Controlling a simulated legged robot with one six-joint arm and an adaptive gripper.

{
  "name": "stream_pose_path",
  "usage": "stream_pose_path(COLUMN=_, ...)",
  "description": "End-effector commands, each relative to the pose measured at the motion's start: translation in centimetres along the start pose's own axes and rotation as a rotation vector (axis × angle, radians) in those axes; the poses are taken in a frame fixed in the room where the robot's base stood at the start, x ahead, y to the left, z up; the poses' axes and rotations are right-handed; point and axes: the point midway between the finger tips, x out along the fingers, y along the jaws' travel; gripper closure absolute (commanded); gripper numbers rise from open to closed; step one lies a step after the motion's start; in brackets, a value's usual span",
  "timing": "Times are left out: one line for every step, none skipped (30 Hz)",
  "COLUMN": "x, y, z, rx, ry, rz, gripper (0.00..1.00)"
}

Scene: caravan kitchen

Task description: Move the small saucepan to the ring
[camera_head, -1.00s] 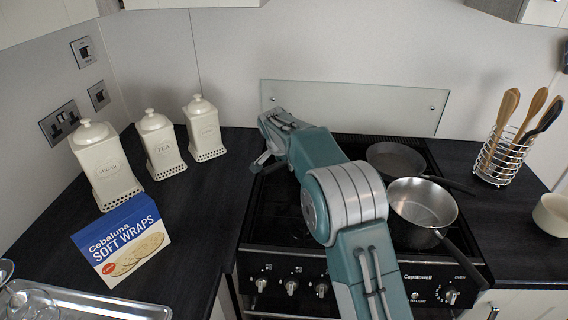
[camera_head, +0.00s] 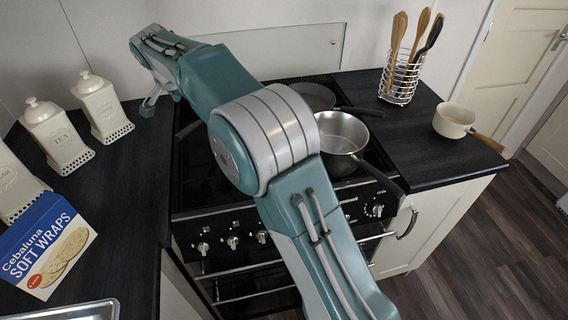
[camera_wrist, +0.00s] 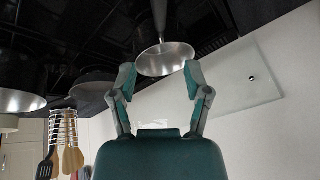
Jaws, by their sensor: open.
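In the wrist view, which shows the scene upside down, a small steel saucepan (camera_wrist: 165,62) lies between and just beyond my gripper's (camera_wrist: 159,78) fingertips. Its handle points up in that picture. My gripper is open; I cannot tell whether it touches the pan. In the head view my arm hides the pan's body; a dark handle (camera_head: 188,130) shows left of the arm over the hob (camera_head: 200,190). My gripper is mostly hidden there. A cream saucepan (camera_head: 453,120) with a wooden handle stands on the right counter. No free ring shows clearly.
A larger steel pan (camera_head: 342,133) and a dark frying pan (camera_head: 314,96) occupy the hob's right side. A utensil rack (camera_head: 400,80) stands behind right. Canisters (camera_head: 57,138) and a wraps box (camera_head: 45,245) are at left. A glass splashback (camera_head: 290,52) borders the back.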

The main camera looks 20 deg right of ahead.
Motion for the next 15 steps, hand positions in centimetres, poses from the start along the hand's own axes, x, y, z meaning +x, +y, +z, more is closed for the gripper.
stream_pose_path(x=-0.6, y=0.6, z=-0.3, rx=-0.005, ry=0.0, rz=-0.002, gripper=0.38)
stream_pose_path(x=-1.2, y=1.1, z=-0.6, rx=-0.013, ry=0.0, rz=-0.005, gripper=0.38)
stream_pose_path(x=-2.1, y=2.0, z=-0.9, rx=-0.028, ry=-0.001, rz=-0.007, gripper=0.38)
stream_pose_path(x=-2.8, y=2.8, z=-1.2, rx=-0.042, ry=-0.003, rz=-0.009, gripper=0.38)
stream_pose_path(x=-3.6, y=3.8, z=-1.5, rx=-0.058, ry=-0.006, rz=-0.013, gripper=0.38)
stream_pose_path(x=-4.8, y=5.2, z=-1.8, rx=-0.081, ry=-0.008, rz=-0.018, gripper=0.38)
stream_pose_path(x=-5.5, y=6.3, z=-2.0, rx=-0.099, ry=-0.01, rz=-0.02, gripper=0.38)
stream_pose_path(x=-6.3, y=7.4, z=-2.1, rx=-0.118, ry=-0.012, rz=-0.022, gripper=0.38)
stream_pose_path(x=-7.3, y=8.8, z=-2.2, rx=-0.142, ry=-0.015, rz=-0.027, gripper=0.38)
stream_pose_path(x=-8.0, y=9.9, z=-2.3, rx=-0.16, ry=-0.016, rz=-0.029, gripper=0.38)
stream_pose_path(x=-8.7, y=11.0, z=-2.2, rx=-0.179, ry=-0.017, rz=-0.033, gripper=0.38)
stream_pose_path(x=-9.5, y=12.4, z=-2.1, rx=-0.203, ry=-0.019, rz=-0.037, gripper=0.38)
stream_pose_path(x=-10.2, y=13.5, z=-2.0, rx=-0.221, ry=-0.02, rz=-0.041, gripper=0.38)
stream_pose_path(x=-10.8, y=14.6, z=-1.8, rx=-0.24, ry=-0.02, rz=-0.044, gripper=0.38)
stream_pose_path(x=-11.5, y=16.1, z=-1.6, rx=-0.263, ry=-0.021, rz=-0.047, gripper=0.38)
